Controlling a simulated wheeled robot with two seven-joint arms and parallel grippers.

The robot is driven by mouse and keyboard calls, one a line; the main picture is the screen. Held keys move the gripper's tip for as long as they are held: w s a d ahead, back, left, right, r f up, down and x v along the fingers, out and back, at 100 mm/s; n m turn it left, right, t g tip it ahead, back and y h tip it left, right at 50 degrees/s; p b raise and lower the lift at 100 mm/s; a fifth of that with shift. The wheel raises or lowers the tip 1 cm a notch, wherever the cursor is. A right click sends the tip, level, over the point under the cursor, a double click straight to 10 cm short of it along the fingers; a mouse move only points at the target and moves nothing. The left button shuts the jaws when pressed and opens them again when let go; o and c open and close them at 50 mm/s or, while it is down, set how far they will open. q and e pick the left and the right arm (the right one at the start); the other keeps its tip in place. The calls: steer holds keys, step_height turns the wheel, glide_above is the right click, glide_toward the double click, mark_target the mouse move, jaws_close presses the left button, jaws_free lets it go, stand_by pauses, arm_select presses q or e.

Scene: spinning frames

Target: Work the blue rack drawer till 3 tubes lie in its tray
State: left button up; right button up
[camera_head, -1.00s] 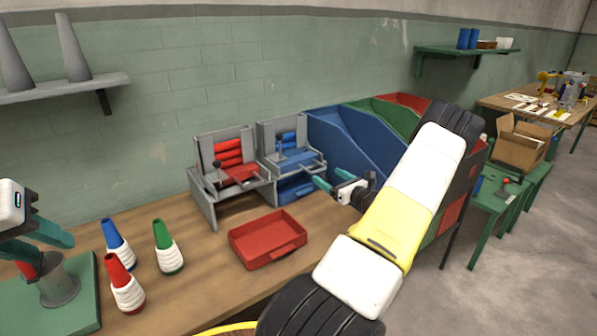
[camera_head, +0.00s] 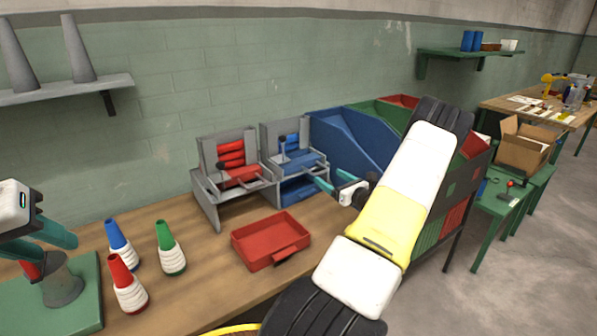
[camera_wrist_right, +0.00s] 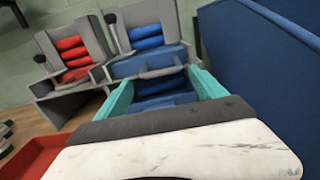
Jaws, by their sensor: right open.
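The blue rack (camera_head: 283,137) is a grey stand holding several blue tubes, with a blue drawer (camera_head: 303,160) and black-knobbed lever; it also shows in the right wrist view (camera_wrist_right: 115,30). A blue tray (camera_head: 297,191) sits below. In the wrist view, blue rounded shapes (camera_wrist_right: 160,86) show under the drawer's grey handle (camera_wrist_right: 162,72); how many tubes lie there I cannot tell. My right gripper (camera_head: 329,182) is open before the tray, its teal fingers (camera_wrist_right: 162,92) apart with nothing clearly gripped. My left gripper (camera_head: 42,240) is open at the far left, above a grey stand.
A matching rack with red tubes (camera_head: 231,155) stands to the left. An empty red tray (camera_head: 270,240) lies in front. Red, blue and green cones (camera_head: 172,250) stand on the table at left. A large blue bin (camera_head: 350,140) rises close on the right.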

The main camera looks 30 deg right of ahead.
glide_toward(297, 162)
steer(key=w+d+f, duration=0.2)
steer(key=w+d, duration=0.2)
steer(key=w, duration=0.1)
steer(key=shift+s+d+r, duration=0.15)
steer(key=shift+s+r, duration=0.05)
steer(key=shift+r, duration=0.05)
